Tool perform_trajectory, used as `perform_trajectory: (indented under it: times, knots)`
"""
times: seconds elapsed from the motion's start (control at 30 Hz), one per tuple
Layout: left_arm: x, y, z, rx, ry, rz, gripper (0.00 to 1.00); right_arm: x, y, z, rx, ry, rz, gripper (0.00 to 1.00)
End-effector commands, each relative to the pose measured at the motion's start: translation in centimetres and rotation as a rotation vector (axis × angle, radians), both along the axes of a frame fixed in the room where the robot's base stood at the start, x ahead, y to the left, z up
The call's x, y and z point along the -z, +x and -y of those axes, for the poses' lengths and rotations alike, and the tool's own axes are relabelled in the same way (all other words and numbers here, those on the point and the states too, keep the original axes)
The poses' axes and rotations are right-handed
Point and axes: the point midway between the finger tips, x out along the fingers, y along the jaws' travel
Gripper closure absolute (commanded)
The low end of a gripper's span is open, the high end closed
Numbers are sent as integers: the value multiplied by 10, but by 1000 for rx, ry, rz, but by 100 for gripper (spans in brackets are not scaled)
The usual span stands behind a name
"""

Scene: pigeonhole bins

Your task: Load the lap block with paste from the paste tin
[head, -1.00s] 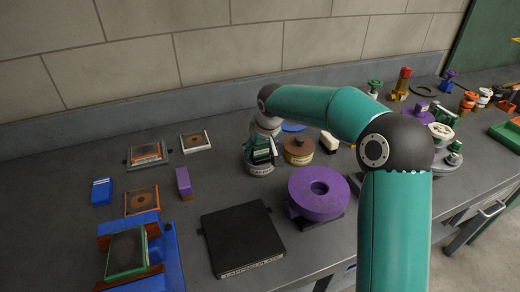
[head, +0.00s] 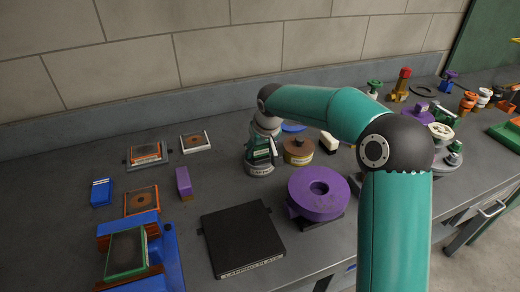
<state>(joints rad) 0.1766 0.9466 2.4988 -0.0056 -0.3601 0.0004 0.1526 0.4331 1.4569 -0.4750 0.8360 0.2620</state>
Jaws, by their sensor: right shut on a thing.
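My right gripper (head: 261,150) is pointed down, directly over a small round labelled tin (head: 260,170), which looks like the paste tin. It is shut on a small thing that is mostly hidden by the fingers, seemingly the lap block. The tin's opening and any paste in it are hidden behind the gripper, and I cannot tell whether the held thing touches the paste. My left gripper is not in view.
A brown-topped round container (head: 298,150) stands just right of the tin. A purple ring (head: 318,193) and a black lapping plate (head: 243,238) lie in front. A purple block (head: 184,182), a blue box (head: 101,192) and a blue fixture (head: 169,250) stand left. Bench is clear left of the tin.

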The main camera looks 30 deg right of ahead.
Motion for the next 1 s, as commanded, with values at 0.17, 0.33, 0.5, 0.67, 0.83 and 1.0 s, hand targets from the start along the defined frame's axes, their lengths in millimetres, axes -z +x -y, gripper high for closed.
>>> perform_trajectory:
  times: [0.17,0.33,0.5,0.67,0.83,1.0]
  knots:
    - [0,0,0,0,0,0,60,1,0,0,-1,0,-3,86]
    - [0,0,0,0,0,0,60,1,0,0,-1,1,-4,86]
    - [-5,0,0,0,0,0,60,-5,0,-1,-1,1,-4,86]
    - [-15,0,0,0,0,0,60,-18,0,0,-1,0,-1,86]
    - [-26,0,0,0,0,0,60,-33,0,0,-1,0,-1,86]
    - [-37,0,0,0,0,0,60,-47,0,0,-1,0,0,86]
